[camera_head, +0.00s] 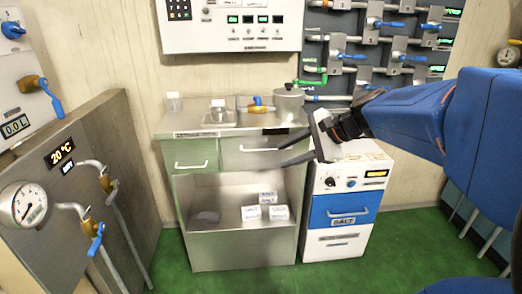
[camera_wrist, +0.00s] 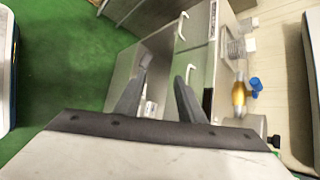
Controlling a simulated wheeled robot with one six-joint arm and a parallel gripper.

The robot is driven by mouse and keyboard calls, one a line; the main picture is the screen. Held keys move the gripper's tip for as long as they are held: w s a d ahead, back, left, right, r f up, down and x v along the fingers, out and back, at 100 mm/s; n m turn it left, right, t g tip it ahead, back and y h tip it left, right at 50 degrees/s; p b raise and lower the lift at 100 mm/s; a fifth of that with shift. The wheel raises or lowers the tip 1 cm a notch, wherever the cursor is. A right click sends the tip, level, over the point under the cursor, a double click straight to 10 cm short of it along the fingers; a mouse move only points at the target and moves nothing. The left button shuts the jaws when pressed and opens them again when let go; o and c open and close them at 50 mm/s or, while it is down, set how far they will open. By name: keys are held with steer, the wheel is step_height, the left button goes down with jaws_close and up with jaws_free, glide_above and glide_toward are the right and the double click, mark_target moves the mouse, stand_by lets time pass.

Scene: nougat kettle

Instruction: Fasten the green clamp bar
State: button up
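The steel cabinet (camera_head: 198,225) carries a lidded pot (camera_head: 288,105) and a brass valve with a blue handle (camera_head: 257,103). A blue and white salt unit (camera_head: 341,208) stands to its right. A grey gauge panel (camera_head: 115,150) is at left. The green floor in front is clear.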

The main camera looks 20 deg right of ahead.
steer(key=shift+s+a+f+n, duration=0.3)
steer(key=shift+s+a, duration=0.05)
steer(key=shift+s, duration=0.1)
